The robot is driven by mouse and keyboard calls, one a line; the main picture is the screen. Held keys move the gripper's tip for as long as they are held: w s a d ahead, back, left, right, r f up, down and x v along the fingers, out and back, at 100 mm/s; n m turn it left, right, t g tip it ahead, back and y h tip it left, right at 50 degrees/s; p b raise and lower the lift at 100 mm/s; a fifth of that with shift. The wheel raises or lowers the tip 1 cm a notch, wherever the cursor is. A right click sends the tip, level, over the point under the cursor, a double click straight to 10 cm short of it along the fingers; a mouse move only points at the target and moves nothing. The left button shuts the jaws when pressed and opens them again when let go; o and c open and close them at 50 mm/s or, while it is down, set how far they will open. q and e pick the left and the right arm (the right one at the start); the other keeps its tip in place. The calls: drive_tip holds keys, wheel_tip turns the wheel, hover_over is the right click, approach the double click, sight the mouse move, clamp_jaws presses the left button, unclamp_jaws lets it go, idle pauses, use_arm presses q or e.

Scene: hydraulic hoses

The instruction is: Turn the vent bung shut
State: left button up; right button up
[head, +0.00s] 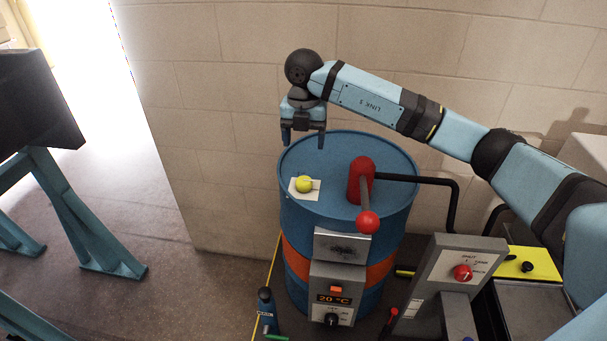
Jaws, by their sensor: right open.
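A blue drum (390,165) with an orange band stands in the middle. The yellow vent bung (304,184) sits on its lid at the left, over a white label (313,193). My right gripper (304,138) points down near the back left rim of the drum, above and behind the bung in the picture. Its two fingers are apart with nothing between them, and it does not touch the bung. The marks on the label are too small to read. My left gripper is not in view.
A red pump (361,181) with a red-knobbed lever rises from the lid right of the bung, with a black hose (420,180) running right. A grey control box (337,290) hangs on the drum front. A panel with a red knob (463,272) stands right. The wall is close behind.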

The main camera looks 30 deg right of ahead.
sight(304, 180)
wheel_tip(304, 180, down, 13)
drive_tip(key=shift+r+p, duration=0.1)
drive_tip(key=shift+p, duration=1.05)
drive_tip(key=shift+c, duration=0.2)
drive_tip(key=c, duration=0.9)
